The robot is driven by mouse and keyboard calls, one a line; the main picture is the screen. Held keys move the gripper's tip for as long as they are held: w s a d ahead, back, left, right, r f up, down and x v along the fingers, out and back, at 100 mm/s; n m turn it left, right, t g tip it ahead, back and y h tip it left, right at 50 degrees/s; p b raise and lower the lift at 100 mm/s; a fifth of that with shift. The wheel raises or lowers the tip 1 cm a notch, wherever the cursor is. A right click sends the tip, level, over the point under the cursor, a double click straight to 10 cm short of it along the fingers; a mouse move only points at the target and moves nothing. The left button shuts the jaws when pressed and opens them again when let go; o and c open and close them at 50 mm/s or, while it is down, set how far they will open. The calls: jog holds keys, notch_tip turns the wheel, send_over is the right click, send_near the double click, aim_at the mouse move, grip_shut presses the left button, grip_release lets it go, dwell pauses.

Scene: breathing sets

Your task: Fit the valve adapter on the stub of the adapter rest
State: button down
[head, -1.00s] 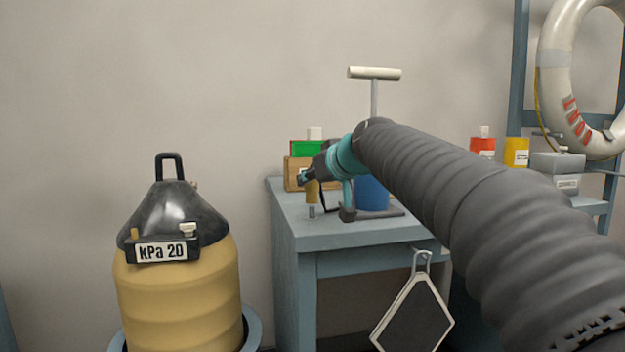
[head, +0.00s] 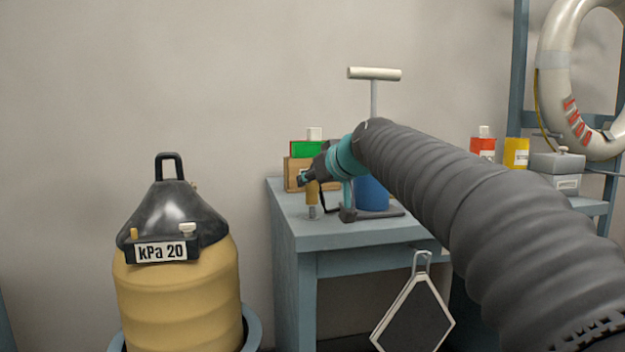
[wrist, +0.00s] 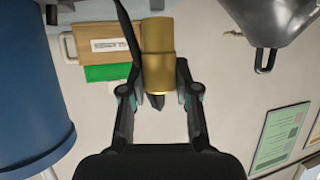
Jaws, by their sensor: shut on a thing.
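The valve adapter (head: 312,194), a brass-coloured cylinder, is upright over the bench's near left corner. My gripper (head: 306,179) is shut on its upper part. In the wrist view the adapter (wrist: 158,50) sits between the two dark fingers of my gripper (wrist: 160,78). The grey stub of the adapter rest (head: 312,212) stands on the bench directly below the adapter, in line with it. The adapter's lower end meets the visible top of the stub. I cannot tell how far the stub is inside it.
On the bench (head: 345,238), a blue cylinder (head: 372,194) and a stand with a tall T-handle (head: 374,74) are close right of my gripper. A wooden box (head: 296,172) with a green box (head: 304,149) is behind. A yellow bellows (head: 180,295) stands left of the bench.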

aim_at(316, 192)
jog(key=shift+f+b, duration=1.55)
jog(key=c, duration=0.8)
grip_release()
jog(key=shift+o, duration=0.2)
jog(key=v, duration=1.2)
jog(key=shift+s, duration=0.1)
jog(key=s+d+f+m+g+h+p, duration=0.2)
jog(key=s+d+f, duration=0.2)
jog(key=s+f, duration=0.5)
jog(key=s+d+f+m+g+h+p, duration=0.2)
jog(key=s+d+f, duration=0.3)
jog(key=s+f, duration=0.4)
jog(key=s+d+f+m+g+h+p, duration=0.1)
jog(key=s+d+f+m+h+p, duration=0.1)
jog(key=s+f, duration=0.7)
jog(key=shift+s+d+f+g+h+p, duration=0.45)
jog(key=shift+d+f+p, duration=0.4)
jog(key=shift+d, duration=0.3)
